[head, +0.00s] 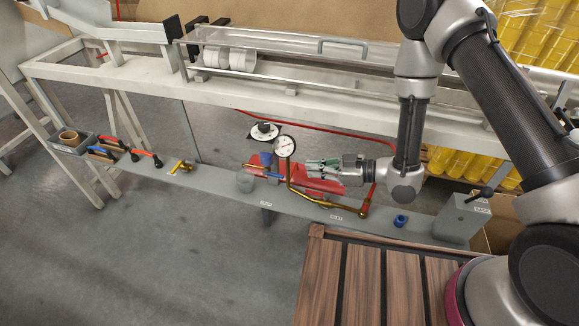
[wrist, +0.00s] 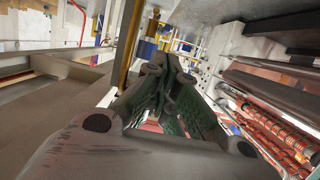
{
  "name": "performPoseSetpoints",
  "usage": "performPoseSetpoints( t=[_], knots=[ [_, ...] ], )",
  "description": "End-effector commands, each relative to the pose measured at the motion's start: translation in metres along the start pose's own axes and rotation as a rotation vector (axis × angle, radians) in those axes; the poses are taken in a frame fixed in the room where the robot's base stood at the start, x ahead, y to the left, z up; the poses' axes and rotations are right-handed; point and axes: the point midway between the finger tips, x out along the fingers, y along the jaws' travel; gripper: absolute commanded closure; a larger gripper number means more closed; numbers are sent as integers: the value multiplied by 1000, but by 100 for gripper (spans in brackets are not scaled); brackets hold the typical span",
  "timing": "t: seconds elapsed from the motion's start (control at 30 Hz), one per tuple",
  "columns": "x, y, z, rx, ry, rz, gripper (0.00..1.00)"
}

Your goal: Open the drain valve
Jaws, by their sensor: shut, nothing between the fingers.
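My gripper (head: 312,167) is shut and empty, reaching left from the end of the arm above the shelf. It lies just right of the round white gauge (head: 284,146) and its brass pipe (head: 323,202), over a red body (head: 312,184). A blue part (head: 266,160) sits left of the gauge. I cannot tell for sure which fitting is the drain valve. In the wrist view the fingers (wrist: 155,65) meet at their tips, close beside the upright brass pipe (wrist: 128,45). A blue part (wrist: 147,49) shows just past the tips. Whether the fingers touch anything is unclear.
A rail frame runs behind. A slatted wooden surface (head: 385,285) is in front.

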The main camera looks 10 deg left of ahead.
Motion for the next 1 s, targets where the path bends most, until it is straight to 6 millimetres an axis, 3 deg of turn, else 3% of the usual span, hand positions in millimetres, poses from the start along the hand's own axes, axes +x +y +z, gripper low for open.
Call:
performPoseSetpoints(
  t=[0.6,1.0],
  knots=[
    [91,-1,0,-1,0,-3,100],
    [98,0,0,0,0,0,100]
  ],
)
